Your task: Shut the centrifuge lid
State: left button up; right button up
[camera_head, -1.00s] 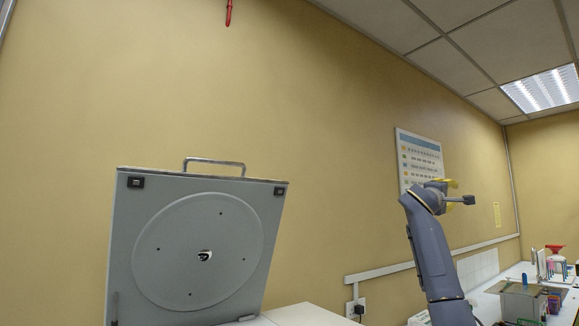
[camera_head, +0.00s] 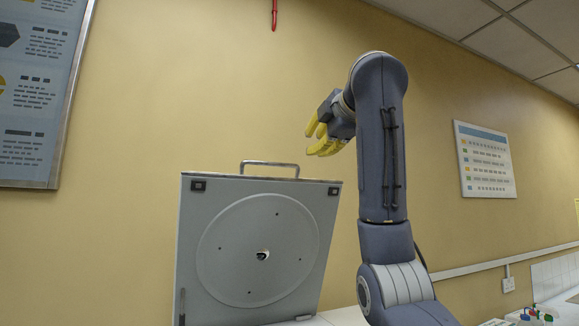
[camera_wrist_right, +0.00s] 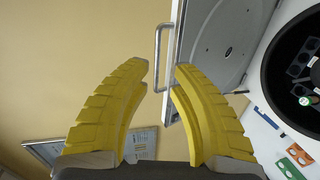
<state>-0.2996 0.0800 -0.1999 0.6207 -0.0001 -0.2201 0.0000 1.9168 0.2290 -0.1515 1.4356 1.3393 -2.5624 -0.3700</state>
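The centrifuge lid (camera_head: 258,245) stands raised and open in the head view, a grey panel with a round disc on its inner face. A metal handle (camera_head: 269,168) is on its top edge. My right gripper (camera_head: 313,140) is above and right of the handle, apart from it in the head view. In the right wrist view its yellow fingers (camera_wrist_right: 162,66) are spread, with the lid handle (camera_wrist_right: 158,56) showing in and beyond the gap between the tips. The dark centrifuge bowl (camera_wrist_right: 277,75) shows at the right there. My left gripper is not in view.
A wall chart (camera_head: 486,160) hangs at the right and a larger poster (camera_head: 40,85) at the left. Small coloured items (camera_wrist_right: 301,155) lie on the white surface beside the bowl.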

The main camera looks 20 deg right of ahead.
aim_at(282, 164)
jog(key=shift+n+y, duration=0.4)
jog(key=shift+n, duration=0.1)
jog(key=x, duration=0.5)
jog(key=a+x, duration=0.1)
jog(key=x, duration=0.5)
jog(key=a+x, duration=0.1)
jog(key=x, duration=0.4)
jog(key=shift+w+a+r, duration=0.1)
jog(key=shift+w+a, duration=0.1)
jog(key=shift+a, duration=0.05)
grip_shut()
